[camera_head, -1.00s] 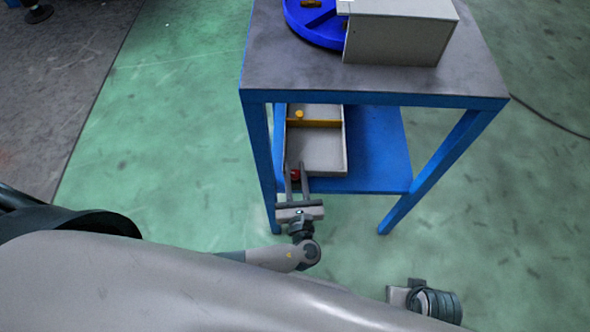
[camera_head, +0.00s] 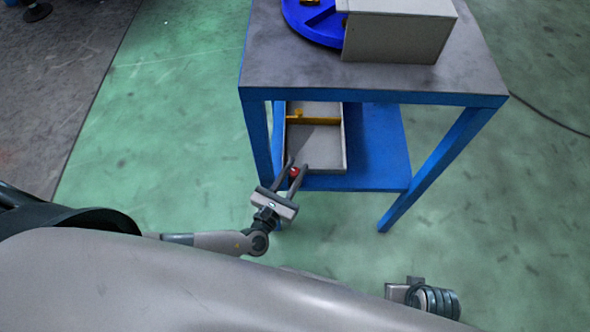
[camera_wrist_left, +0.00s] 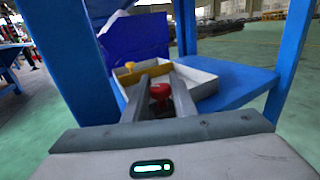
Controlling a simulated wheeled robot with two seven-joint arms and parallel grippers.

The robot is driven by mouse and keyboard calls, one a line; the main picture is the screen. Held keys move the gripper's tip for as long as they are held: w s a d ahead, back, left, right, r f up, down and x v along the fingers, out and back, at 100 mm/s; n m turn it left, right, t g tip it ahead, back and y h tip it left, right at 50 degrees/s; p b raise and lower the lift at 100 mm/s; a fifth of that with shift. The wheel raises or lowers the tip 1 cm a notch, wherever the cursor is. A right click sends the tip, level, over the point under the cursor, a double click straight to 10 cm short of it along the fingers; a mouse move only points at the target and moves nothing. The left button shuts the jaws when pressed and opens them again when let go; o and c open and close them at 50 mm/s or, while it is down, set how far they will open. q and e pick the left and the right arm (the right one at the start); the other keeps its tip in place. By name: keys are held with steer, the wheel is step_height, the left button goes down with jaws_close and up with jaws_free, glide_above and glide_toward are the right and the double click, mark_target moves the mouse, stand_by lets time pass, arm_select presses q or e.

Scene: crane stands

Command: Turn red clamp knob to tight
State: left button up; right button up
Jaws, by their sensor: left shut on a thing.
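The red clamp knob (camera_head: 294,172) is at the front edge of the grey tray on the blue table's lower shelf. My left gripper (camera_head: 296,169) is shut on it, with one finger on each side. In the left wrist view the red knob (camera_wrist_left: 161,92) sits between the two fingers (camera_wrist_left: 161,88). The fingers hide part of its sides. My right gripper (camera_head: 408,290) shows only in part at the bottom right, low over the floor, and its fingers cannot be made out.
The grey tray (camera_head: 343,150) has a yellow divider (camera_head: 325,121). The blue table legs (camera_head: 257,140) stand close to my left gripper. A grey box (camera_head: 398,35) and a blue round part (camera_head: 312,25) are on the tabletop. Green floor is clear left of the table.

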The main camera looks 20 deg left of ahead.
stand_by(0.3)
arm_select(q)
steer(key=o, duration=1)
steer(key=shift+o, duration=0.2)
steer(key=shift+a, duration=0.15)
steer(key=shift+w+r+n+y, duration=0.1)
steer(key=shift+n+y, duration=0.2)
steer(key=shift+y, duration=0.1)
